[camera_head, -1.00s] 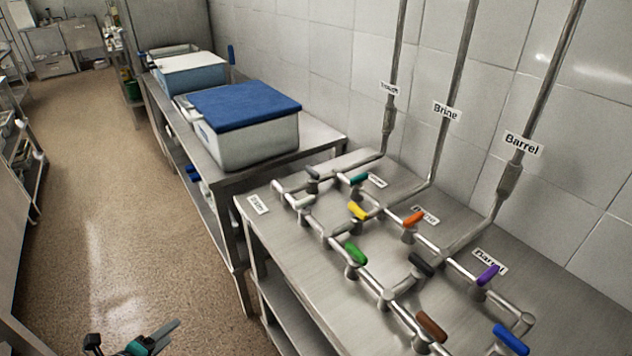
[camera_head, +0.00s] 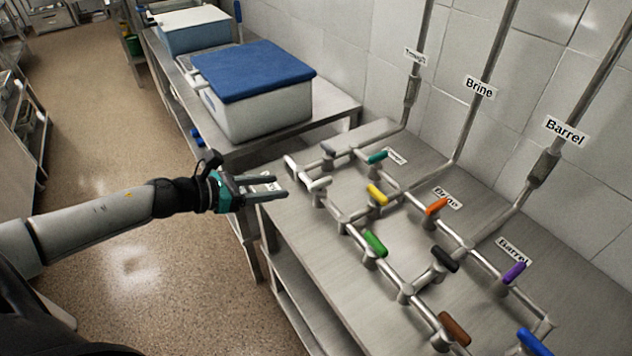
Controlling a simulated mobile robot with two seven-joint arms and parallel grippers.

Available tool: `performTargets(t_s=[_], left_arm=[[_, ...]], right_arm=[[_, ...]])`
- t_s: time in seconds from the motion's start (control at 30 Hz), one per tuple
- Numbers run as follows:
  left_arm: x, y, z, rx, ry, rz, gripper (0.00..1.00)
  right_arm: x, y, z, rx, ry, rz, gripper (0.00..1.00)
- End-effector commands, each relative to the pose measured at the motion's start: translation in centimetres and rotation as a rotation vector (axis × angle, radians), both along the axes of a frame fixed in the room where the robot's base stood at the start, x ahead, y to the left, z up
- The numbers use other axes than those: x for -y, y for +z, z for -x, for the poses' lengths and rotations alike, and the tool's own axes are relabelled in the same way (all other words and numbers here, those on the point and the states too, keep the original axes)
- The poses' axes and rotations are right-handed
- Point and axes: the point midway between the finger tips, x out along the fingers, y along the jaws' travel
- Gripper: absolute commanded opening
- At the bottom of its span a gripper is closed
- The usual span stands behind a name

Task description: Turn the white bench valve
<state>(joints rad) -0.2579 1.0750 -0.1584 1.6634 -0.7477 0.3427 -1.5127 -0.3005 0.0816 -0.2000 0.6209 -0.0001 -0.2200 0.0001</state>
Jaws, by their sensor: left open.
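The white bench valve (camera_head: 319,184) is a small valve with a pale handle on the pipework at the near left part of the steel bench (camera_head: 310,262). My left gripper (camera_head: 283,187) reaches in from the left, its two dark fingers pointing right toward the white valve. It is open, with nothing between the fingers. In the picture its tips lie just left of the white valve, with a gap between them. My right gripper is not in view.
Near the white valve are a grey valve (camera_head: 328,150), a teal valve (camera_head: 376,157), a yellow valve (camera_head: 377,194) and a green valve (camera_head: 375,243). Pipes rise along the tiled wall. A blue-lidded box (camera_head: 256,72) stands on the table behind. The floor at left is open.

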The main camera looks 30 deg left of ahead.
Motion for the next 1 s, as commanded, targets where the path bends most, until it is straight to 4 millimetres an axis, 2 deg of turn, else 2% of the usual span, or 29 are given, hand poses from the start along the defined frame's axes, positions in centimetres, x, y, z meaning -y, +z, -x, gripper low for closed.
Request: performTargets(t_s=[1.0], left_arm=[[5.1,-4.1,-8.7,0.001,0.002,0.005,0.51]], right_arm=[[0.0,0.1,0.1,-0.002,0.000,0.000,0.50]])
